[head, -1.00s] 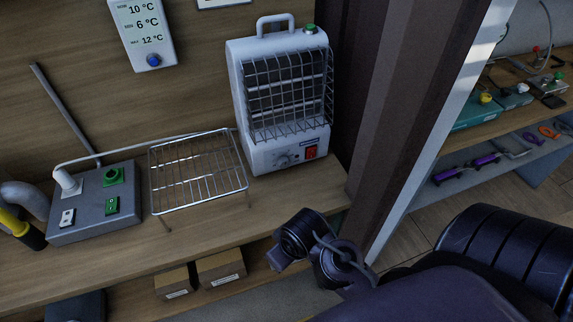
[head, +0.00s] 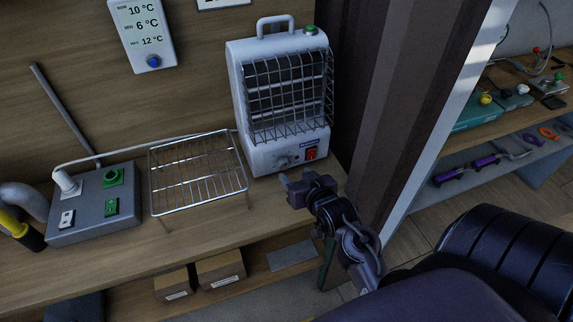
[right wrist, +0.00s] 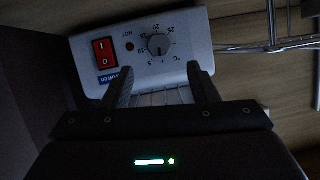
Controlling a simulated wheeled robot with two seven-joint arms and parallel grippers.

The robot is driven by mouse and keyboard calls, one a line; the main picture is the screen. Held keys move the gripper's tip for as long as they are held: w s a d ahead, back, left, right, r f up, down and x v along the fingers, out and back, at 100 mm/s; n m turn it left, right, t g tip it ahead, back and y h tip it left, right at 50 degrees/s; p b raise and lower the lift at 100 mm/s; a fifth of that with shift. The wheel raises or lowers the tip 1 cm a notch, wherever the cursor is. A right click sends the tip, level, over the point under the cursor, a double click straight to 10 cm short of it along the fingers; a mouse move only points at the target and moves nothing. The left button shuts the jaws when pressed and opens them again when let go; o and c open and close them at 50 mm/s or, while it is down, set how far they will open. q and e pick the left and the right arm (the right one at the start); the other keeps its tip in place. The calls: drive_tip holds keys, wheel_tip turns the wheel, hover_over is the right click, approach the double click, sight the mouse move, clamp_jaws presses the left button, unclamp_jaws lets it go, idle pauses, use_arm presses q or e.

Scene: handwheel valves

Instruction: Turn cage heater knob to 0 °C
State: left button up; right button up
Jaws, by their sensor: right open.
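The white cage heater (head: 285,90) stands upright on the wooden bench, with a wire cage on its front. Its round grey knob (head: 284,161) is low on the front panel; in the right wrist view the knob (right wrist: 158,45) shows upside down with a °C scale around it. The knob's exact setting is too small to read. My right gripper (head: 296,178) is open and empty, in front of and just below the panel. In the right wrist view its fingertips (right wrist: 160,70) are spread apart, one to each side below the knob, apart from it. My left gripper is out of view.
A red rocker switch (right wrist: 104,52) is beside the knob. A wire rack (head: 198,172) stands left of the heater, and a grey control box (head: 90,212) with green controls further left. A thermometer display (head: 143,35) hangs on the wall. A dark post (head: 390,110) rises to the right.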

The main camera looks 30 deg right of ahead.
sight(286, 164)
drive_tip(key=p+x, duration=0.1)
drive_tip(key=x, duration=0.6)
drive_tip(key=shift+w, duration=0.35)
